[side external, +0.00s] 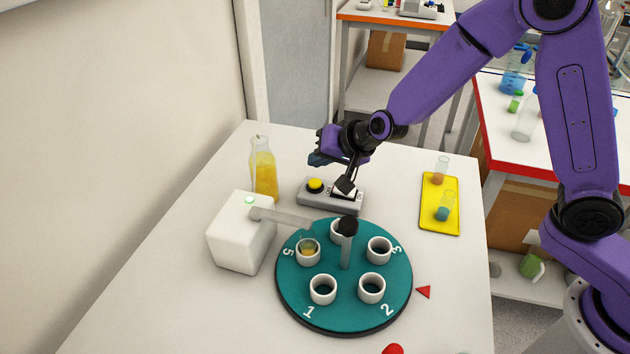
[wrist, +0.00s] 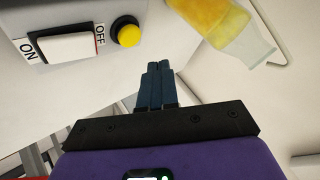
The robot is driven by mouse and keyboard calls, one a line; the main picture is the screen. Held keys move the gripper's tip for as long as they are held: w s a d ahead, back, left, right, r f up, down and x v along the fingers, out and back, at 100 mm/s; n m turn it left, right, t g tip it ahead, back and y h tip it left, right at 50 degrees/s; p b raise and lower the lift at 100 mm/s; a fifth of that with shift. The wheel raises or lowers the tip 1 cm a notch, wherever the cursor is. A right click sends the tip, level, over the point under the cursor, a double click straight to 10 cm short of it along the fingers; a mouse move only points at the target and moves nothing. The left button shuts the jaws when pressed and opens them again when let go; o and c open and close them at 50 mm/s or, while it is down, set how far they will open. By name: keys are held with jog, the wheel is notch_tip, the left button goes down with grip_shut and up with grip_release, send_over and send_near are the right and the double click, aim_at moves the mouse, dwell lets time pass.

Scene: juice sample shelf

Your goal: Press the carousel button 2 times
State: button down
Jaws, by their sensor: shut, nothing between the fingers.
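The yellow button (side external: 315,185) sits on the left end of a grey control box (side external: 331,204). In the wrist view the button (wrist: 127,33) is next to a white ON/OFF rocker switch (wrist: 70,46). My gripper (side external: 318,160) is above and behind the button end of the box. Its dark blue fingers (wrist: 160,68) are shut and empty. In the wrist view the tips appear beside the button, with a visible gap. The teal carousel (side external: 345,290) has numbered places and several white cups; one cup by number 5 holds a yellowish sample (side external: 308,249).
A bottle of yellow juice (side external: 264,172) stands left of the control box. A white unit (side external: 240,235) with a green light extends an arm over the carousel. A yellow tray (side external: 440,222) with two vials lies at right. A red triangle (side external: 424,292) lies beside the carousel.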

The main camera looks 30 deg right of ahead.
aim_at(319, 183)
jog(key=shift+r, duration=1.25)
dwell(1.7)
jog(key=shift+r, duration=1.9)
jog(key=shift+f, duration=0.1)
jog(key=shift+f, duration=4.3)
jog(key=shift+f, duration=0.15)
jog(key=shift+f, duration=0.3)
